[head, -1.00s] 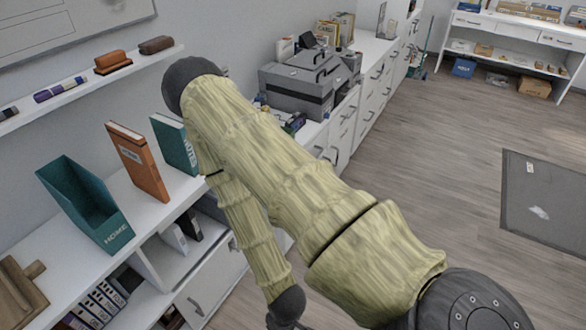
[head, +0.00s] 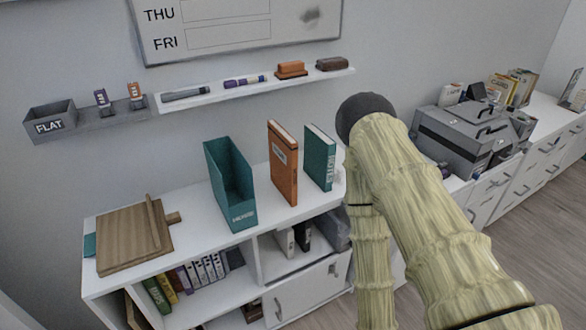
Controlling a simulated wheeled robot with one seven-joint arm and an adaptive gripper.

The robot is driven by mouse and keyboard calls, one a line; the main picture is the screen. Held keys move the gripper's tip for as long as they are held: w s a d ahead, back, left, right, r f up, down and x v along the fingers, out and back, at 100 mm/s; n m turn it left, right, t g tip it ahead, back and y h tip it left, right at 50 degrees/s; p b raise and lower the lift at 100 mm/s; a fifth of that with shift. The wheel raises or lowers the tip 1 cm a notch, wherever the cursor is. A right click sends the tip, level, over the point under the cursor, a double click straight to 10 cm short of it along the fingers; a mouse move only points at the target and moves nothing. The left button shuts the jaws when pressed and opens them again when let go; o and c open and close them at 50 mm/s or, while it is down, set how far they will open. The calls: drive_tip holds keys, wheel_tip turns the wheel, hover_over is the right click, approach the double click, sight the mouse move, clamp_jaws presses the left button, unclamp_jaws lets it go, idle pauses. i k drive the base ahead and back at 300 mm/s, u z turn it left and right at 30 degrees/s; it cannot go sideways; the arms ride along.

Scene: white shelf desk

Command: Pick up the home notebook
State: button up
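An orange notebook (head: 284,165) with a small label on its spine stands upright on the white desk top; I cannot read the label clearly. A green book (head: 320,158) marked NOTES stands just to its right. A teal open file box (head: 230,187) marked HOME stands to the left of the orange notebook, with a gap between them. I see nothing inside the box. My arm rises on the right and its forearm drops out of the bottom of the picture. My gripper is out of view.
A wooden board stand (head: 135,238) is at the left of the desk top (head: 192,245). A wall ledge (head: 255,92) above holds pens and erasers, beside a grey FLAT tray (head: 52,122). A grey toolbox (head: 465,130) stands at right.

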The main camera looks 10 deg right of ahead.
sight(283, 148)
drive_tip(key=k, duration=0.5)
drive_tip(key=u, duration=1)
drive_tip(key=i, duration=0.9)
drive_tip(key=z, duration=1.6)
